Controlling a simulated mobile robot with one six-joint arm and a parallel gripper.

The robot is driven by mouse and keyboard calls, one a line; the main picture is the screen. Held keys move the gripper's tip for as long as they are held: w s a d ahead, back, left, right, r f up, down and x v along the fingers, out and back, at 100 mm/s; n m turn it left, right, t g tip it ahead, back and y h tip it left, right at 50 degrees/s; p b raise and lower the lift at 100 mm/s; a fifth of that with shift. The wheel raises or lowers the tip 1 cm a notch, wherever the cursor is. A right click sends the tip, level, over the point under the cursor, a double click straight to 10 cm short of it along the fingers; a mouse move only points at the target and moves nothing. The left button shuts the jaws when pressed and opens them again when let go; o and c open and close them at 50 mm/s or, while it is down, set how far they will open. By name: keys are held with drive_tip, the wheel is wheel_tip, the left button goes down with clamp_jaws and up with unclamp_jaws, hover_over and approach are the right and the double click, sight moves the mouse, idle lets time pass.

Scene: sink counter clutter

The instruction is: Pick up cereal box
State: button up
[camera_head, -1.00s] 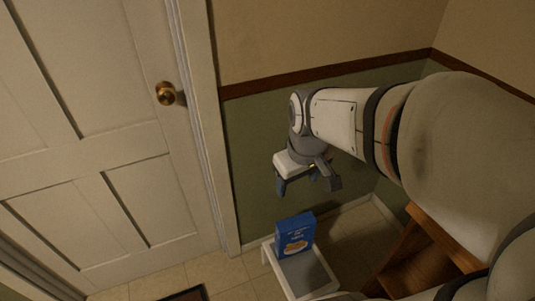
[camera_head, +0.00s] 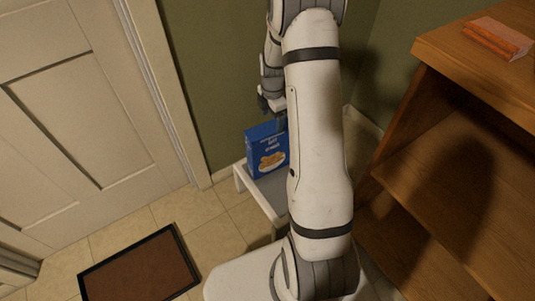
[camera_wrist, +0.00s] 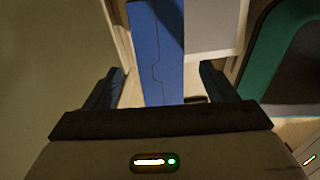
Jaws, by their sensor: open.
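A blue cereal box (camera_head: 266,152) with a food picture on its front stands upright on a small white table (camera_head: 262,191) by the green wall. My gripper (camera_head: 271,104) is just above the top of the box in the head view, partly hidden by my arm. In the wrist view, the box (camera_wrist: 160,60) shows its narrow blue side between the two spread fingers of my gripper (camera_wrist: 158,84). The fingers are open, and I see no contact with the box.
A wooden shelf unit (camera_head: 440,150) stands at the right, with a reddish block (camera_head: 498,38) on top. A white door (camera_head: 80,90) is at the left. A brown doormat (camera_head: 140,270) lies on the tiled floor.

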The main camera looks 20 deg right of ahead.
sight(269, 127)
drive_tip(key=f+b, duration=0.1)
drive_tip(key=f, duration=0.1)
drive_tip(key=f+b, duration=0.1)
drive_tip(key=f, duration=0.1)
drive_tip(key=a+f+b, duration=0.1)
drive_tip(key=f, duration=0.2)
drive_tip(key=shift+a, duration=0.1)
clamp_jaws()
idle(0.7)
